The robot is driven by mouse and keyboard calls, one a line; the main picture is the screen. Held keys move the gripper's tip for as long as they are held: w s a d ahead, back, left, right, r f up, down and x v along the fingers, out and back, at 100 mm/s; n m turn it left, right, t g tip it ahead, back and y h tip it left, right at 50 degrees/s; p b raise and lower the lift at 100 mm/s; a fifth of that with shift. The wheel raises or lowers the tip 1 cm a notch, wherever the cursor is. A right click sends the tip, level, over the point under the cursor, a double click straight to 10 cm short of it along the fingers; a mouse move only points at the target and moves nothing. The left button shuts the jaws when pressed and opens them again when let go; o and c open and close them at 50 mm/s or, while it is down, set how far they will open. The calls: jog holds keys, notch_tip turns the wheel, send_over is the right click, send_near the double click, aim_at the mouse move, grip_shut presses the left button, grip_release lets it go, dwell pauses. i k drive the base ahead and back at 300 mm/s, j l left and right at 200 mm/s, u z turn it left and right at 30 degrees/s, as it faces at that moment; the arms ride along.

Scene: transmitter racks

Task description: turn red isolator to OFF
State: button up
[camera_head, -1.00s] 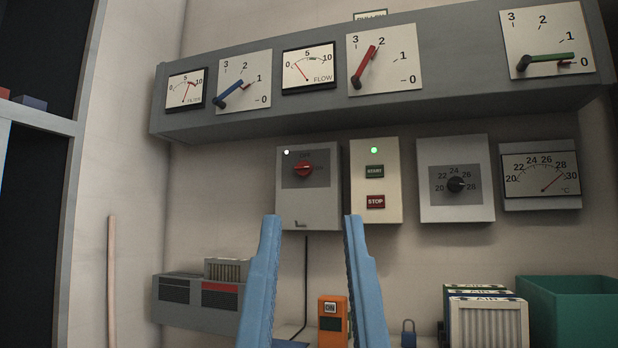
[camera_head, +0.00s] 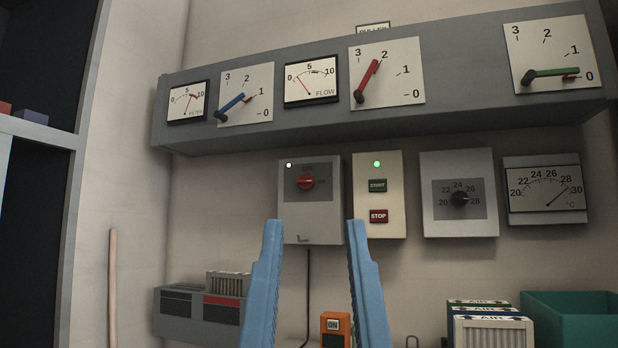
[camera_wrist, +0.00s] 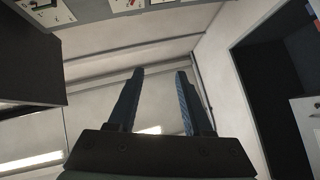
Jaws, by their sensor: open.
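The red isolator (camera_head: 306,182) is a round red knob on a dark plate on a grey wall box (camera_head: 309,230), in the middle of the head view. A white lamp (camera_head: 289,166) shows at the box's upper left. Small lettering stands above and to the right of the knob, too small to read surely. My gripper (camera_head: 313,222) is open and empty, its two blue fingers pointing up, with the tips over the lower part of the box in the picture. No contact with the knob shows. The wrist view shows my gripper (camera_wrist: 160,72) too, but not the isolator.
A START/STOP box (camera_head: 391,200) with a green lamp is just right of the isolator box. A dial box (camera_head: 472,220) and a thermometer (camera_head: 545,190) follow. A grey duct with gauges and levers (camera_head: 450,100) juts out above. An orange ON box (camera_head: 336,325) is below.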

aim_at(306, 182)
jog(key=i+u, duration=0.2)
jog(key=i, duration=0.4)
jog(key=i+l+u, duration=0.2)
jog(key=i, duration=0.4)
